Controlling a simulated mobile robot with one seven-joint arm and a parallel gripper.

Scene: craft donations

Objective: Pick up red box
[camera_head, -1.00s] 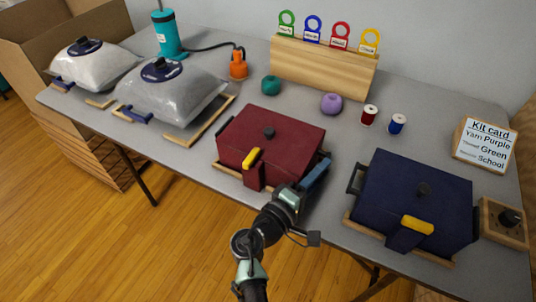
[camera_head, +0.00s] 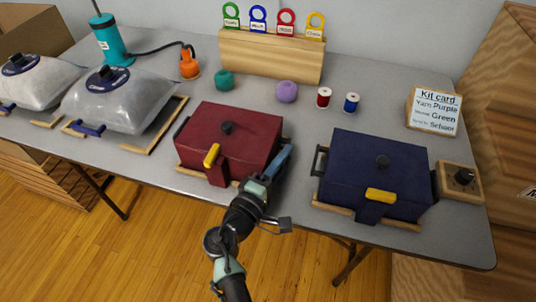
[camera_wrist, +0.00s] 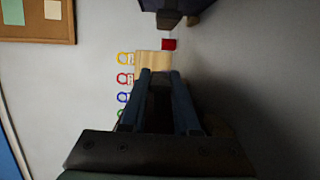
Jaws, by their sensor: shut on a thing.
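The red box (camera_head: 250,121) is a dark red case with a dark knob on its lid and a yellow latch (camera_head: 212,155) on its front. It sits level on a wooden frame (camera_head: 192,171) near the table's front edge. My gripper (camera_head: 281,161) is at the box's right side, its blue fingers against that side where the handle is. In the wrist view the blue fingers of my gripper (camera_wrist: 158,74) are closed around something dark. The grasped handle itself is mostly hidden by the fingers.
A navy box (camera_head: 370,165) with a side handle stands close on the right, beside a wooden dial block (camera_head: 474,181). Clear bags (camera_head: 120,100) lie on the left. Yarn balls, two spools and a wooden tag rack (camera_head: 270,60) stand behind. Grey tabletop lies between the two boxes.

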